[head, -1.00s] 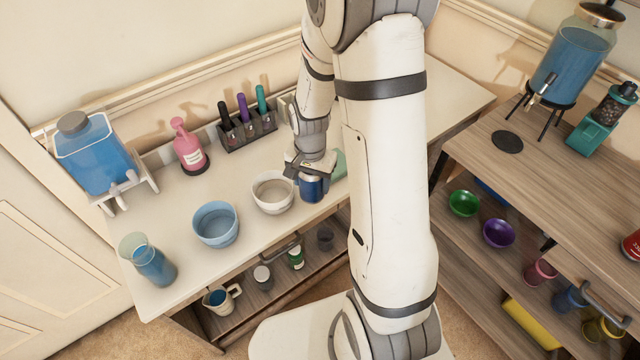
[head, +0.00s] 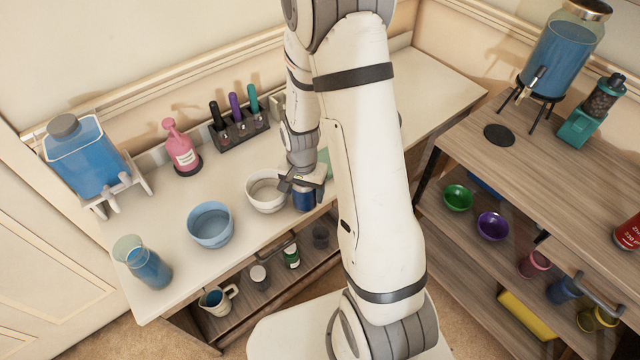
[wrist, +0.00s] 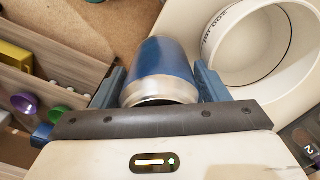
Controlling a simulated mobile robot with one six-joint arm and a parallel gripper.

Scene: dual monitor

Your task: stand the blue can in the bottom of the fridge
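The blue can (head: 303,200) is in my gripper (head: 301,182), at the front edge of the white counter (head: 170,235), just right of a white bowl (head: 266,190). In the wrist view, the can (wrist: 162,62) sits between the two blue fingers of my gripper (wrist: 160,82), one close against each side. Its silver rim faces the camera, and brown floor shows beyond it. The can's top is partly hidden by the gripper in the head view. No fridge shows in these frames.
A light blue bowl (head: 210,226) and a glass jug (head: 148,266) stand left on the counter. The white bowl (wrist: 260,45) is close beside the right finger. A shelf below holds a pitcher (head: 217,300) and jars. A wooden shelf unit (head: 455,150) stands right.

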